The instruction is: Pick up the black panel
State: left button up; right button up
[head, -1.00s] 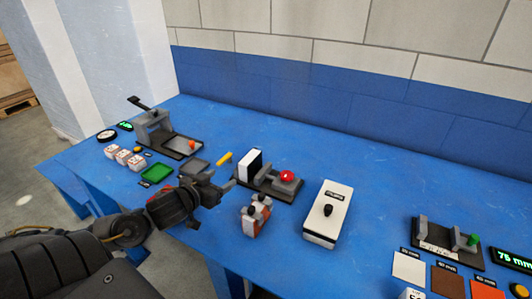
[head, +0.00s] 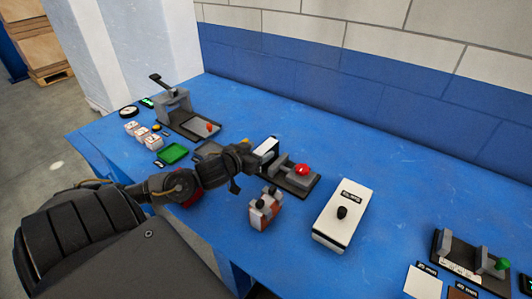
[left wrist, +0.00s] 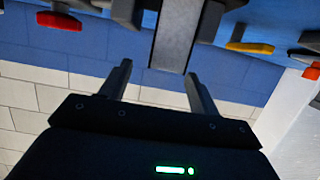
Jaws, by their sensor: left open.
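An upright panel (head: 267,146) with a white face and a dark side stands at the left end of a dark fixture with a red button (head: 302,169). It is the likeliest black panel, though its dark side is mostly hidden. My left gripper (head: 249,160) is beside it, in front and to its left, partly covering it. In the left wrist view, a dark grey upright piece (left wrist: 177,35), probably this panel, lies ahead between the open fingers (left wrist: 158,76). The fingers appear empty; contact is not visible. My right gripper is out of view.
A flat dark square (head: 207,148) lies behind my left arm. A brown-and-white holder (head: 265,209) stands in front of the fixture, with a white box (head: 343,216) to the right.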

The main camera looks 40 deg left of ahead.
aim_at(265, 146)
pick_arm(q)
jog(key=shift+a+x, duration=0.2)
jog(key=shift+x, duration=2.5)
jog(key=shift+s+f, duration=0.1)
jog(key=c, duration=0.9)
jog(key=shift+c, duration=1)
